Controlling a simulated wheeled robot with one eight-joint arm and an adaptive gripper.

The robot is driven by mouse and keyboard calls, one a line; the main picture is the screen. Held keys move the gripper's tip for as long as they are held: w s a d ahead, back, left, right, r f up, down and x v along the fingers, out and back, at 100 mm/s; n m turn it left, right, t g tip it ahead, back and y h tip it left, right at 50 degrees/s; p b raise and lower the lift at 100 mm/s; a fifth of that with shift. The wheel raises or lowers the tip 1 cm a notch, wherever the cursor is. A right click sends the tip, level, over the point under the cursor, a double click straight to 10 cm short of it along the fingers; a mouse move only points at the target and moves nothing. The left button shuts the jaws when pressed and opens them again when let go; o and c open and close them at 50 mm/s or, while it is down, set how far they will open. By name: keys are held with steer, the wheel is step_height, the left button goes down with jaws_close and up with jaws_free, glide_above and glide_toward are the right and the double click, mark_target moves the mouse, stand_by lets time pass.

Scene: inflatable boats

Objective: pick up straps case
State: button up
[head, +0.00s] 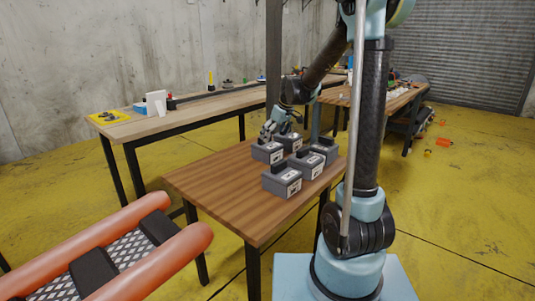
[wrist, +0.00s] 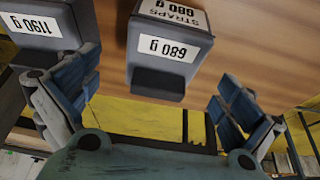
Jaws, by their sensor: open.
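The straps case (wrist: 168,62) is a grey box with a dark handle. Its white label reads "STRAPS 680 g" upside down at the top of the wrist view. My gripper (wrist: 157,95) is open, its blue-padded fingers wide apart at either side below the case. The case's handle end lies toward the gap between them, and nothing is held. In the head view my gripper (head: 276,130) is above the back of a group of grey cases on the wooden table (head: 215,190). I cannot tell there which case is the straps one.
Several similar cases crowd the table's right half. The table's left part is clear. An orange inflatable boat (head: 100,250) lies at front left. A long workbench (head: 170,122) stands behind.

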mark_target(269, 144)
steer(key=x, duration=0.3)
steer(key=shift+w+a+f, duration=0.1)
steer(key=shift+f, duration=0.2)
steer(key=shift+a+x, duration=0.15)
steer(key=shift+x, duration=0.8)
steer(key=shift+a+x, duration=0.15)
steer(key=shift+x, duration=0.8)
steer(key=shift+w+a+f, duration=0.1)
steer(key=shift+a+f, duration=0.15)
steer(key=shift+f, duration=0.4)
steer(key=c, duration=1.6)
